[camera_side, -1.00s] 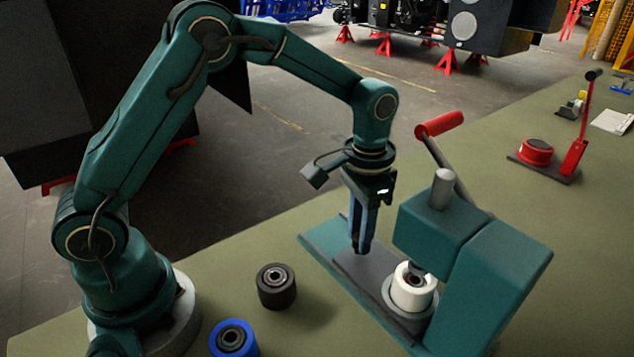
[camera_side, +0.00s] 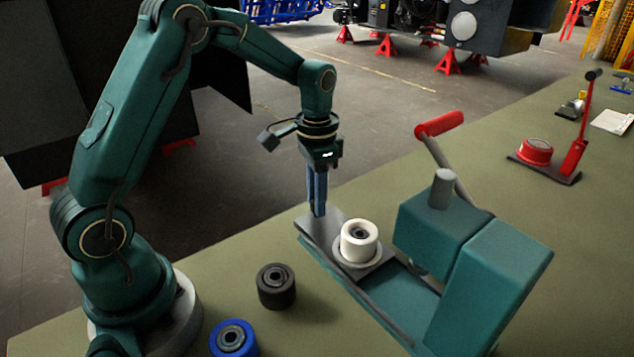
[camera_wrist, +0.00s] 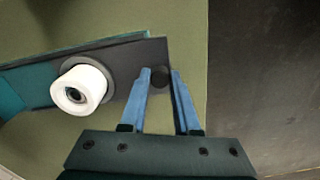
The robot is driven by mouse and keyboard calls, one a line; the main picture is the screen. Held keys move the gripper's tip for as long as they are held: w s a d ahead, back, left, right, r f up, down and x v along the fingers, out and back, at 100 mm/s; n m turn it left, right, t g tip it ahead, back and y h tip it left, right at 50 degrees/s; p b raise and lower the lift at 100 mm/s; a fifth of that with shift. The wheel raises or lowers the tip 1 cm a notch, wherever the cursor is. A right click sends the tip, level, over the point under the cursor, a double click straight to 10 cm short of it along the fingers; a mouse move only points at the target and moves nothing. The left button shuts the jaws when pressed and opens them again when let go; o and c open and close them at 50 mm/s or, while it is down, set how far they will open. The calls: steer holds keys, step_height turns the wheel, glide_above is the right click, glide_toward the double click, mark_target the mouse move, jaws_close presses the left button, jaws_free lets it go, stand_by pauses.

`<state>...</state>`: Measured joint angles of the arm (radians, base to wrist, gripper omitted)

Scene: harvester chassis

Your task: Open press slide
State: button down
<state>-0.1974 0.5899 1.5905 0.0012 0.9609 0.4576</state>
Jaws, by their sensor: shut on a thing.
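The press (camera_side: 455,245) is a teal block with a red-handled lever (camera_side: 440,124), standing at the right of the bench. Its grey slide plate (camera_side: 325,232) is out to the left of the press head, along the teal base. A white roller (camera_side: 360,241) sits upright in the round seat on the slide, clear of the head. My gripper (camera_side: 319,212) points down at the slide's outer end, shut on the slide's dark round knob (camera_wrist: 159,79). The wrist view shows the blue fingers on either side of that knob, with the white roller (camera_wrist: 79,91) to the left.
A black roller (camera_side: 276,286) and a blue roller (camera_side: 234,339) stand on the bench in front of the press. The bench's back edge runs close behind the slide's outer end.

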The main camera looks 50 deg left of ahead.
steer(key=c, duration=0.6)
jaws_free()
steer(key=shift+c, duration=0.2)
steer(key=shift+r, duration=2.6)
